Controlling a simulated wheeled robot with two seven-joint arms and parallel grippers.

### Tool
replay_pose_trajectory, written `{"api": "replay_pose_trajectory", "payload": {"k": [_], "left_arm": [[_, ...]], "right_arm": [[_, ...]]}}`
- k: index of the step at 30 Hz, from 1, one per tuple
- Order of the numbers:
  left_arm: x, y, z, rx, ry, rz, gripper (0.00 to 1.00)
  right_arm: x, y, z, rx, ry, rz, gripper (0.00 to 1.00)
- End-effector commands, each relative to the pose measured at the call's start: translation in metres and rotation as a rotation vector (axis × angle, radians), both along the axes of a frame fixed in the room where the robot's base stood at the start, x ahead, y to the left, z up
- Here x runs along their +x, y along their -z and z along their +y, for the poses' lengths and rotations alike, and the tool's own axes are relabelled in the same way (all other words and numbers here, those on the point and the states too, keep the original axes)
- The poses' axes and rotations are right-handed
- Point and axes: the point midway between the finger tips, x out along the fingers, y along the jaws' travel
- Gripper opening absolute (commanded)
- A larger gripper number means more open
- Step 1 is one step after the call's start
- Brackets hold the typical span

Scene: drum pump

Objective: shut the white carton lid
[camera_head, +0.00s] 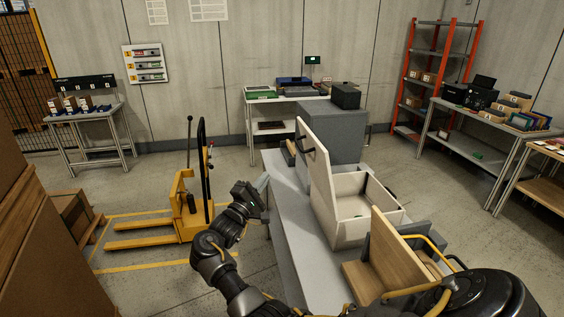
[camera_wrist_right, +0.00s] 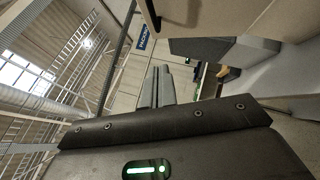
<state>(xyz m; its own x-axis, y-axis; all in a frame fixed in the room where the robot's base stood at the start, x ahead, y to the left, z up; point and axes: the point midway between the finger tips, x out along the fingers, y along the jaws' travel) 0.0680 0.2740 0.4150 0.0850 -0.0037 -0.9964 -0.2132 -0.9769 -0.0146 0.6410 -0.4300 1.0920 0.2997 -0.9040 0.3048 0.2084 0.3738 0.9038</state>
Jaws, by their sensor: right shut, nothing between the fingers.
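The white carton (camera_head: 352,226) stands on a grey bench, with its inside visible from above. Its lid (camera_head: 319,172) stands up, open, along the carton's left side, with a dark handle (camera_head: 309,146) near its top. My right gripper (camera_head: 262,184) is left of the lid, apart from it, over the bench's left edge. In the right wrist view its two fingers (camera_wrist_right: 158,86) are together with nothing between them. My left gripper is not in view.
The grey bench (camera_head: 293,222) runs under the carton, with a grey block (camera_head: 336,132) behind it. A wooden crate (camera_head: 394,256) stands at the front right. A yellow pallet truck (camera_head: 183,207) is on the floor to the left.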

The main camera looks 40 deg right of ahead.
Motion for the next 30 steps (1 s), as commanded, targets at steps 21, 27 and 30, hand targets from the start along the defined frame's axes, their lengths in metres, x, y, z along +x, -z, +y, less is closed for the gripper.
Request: {"api": "replay_pose_trajectory", "payload": {"k": [21,27,30], "left_arm": [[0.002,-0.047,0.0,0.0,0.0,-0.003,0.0],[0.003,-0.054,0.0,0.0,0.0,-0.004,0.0],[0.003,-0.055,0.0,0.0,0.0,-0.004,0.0]], "right_arm": [[0.019,-0.044,-0.106,-0.002,0.002,0.0,0.0],[0.012,-0.048,-0.119,0.001,0.001,0.0,0.0],[0.011,-0.048,-0.121,0.001,0.001,0.0,0.0]]}}
